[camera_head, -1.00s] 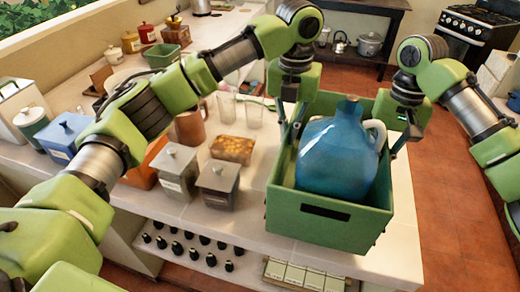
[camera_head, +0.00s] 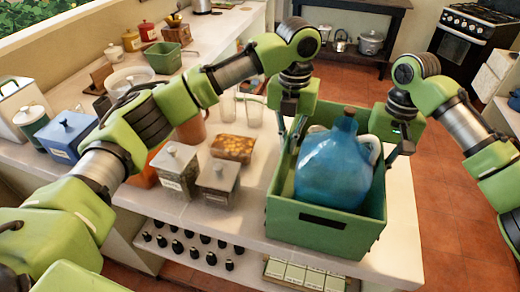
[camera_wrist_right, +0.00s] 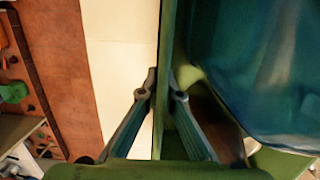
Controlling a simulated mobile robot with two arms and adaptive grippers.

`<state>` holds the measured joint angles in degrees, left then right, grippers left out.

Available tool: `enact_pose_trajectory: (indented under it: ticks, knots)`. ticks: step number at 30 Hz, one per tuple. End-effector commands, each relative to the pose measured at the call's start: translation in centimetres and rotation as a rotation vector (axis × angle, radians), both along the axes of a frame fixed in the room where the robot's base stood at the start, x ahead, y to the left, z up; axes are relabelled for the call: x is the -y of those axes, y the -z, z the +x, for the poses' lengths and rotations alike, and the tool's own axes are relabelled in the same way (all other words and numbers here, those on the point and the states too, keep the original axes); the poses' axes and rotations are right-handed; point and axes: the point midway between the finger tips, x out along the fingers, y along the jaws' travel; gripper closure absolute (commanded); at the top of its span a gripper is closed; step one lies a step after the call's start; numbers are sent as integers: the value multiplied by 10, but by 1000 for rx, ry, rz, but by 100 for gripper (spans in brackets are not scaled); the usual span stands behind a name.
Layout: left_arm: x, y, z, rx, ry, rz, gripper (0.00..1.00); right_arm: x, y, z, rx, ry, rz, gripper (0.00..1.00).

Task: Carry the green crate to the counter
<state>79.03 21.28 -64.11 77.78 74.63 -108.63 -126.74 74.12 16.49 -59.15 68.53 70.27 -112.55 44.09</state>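The green crate (camera_head: 325,232) is over the near right end of the white counter (camera_head: 402,230), close to its front edge. I cannot tell whether its base touches the counter. A blue jug (camera_head: 335,168) stands upright inside it. My left gripper (camera_head: 288,137) is shut on the crate's left wall. My right gripper (camera_head: 392,155) is shut on the right wall; in the right wrist view, its fingers (camera_wrist_right: 163,82) straddle the crate wall (camera_wrist_right: 168,40), with the jug (camera_wrist_right: 265,70) on one side and pale counter (camera_wrist_right: 120,60) on the other.
Left of the crate are a food tray (camera_head: 233,148), two lidded canisters (camera_head: 217,184) and clear glasses (camera_head: 253,110). A green bin (camera_head: 163,58) sits farther back. A narrow counter strip is clear right of the crate, then open floor (camera_head: 450,230).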

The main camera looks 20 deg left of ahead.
Motion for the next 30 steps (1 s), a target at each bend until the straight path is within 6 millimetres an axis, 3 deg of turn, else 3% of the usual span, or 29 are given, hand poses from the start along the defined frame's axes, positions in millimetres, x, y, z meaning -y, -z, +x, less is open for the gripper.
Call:
enact_pose_trajectory:
  ticks: [4, 6, 7, 23, 26, 30]
  knots:
    - [-2, 6, 0, 1, -3, 3, 100, 2, 6, 0, 0, 3, -3, 100]
    - [-2, 8, 0, 0, -3, 5, 82, 2, 8, 0, -2, 2, -4, 82]
    - [-2, 8, 0, -1, -3, 5, 78, 2, 8, 0, -1, 3, -3, 78]
    - [0, 6, 0, 0, 0, 1, 78, 0, 7, 0, 0, 0, -1, 78]
    - [0, 0, 1, 1, 0, 0, 78, 0, 7, 0, 0, 0, 0, 78]
    - [1, -23, 1, 3, 1, -2, 78, 0, 7, 0, 0, 0, 0, 78]
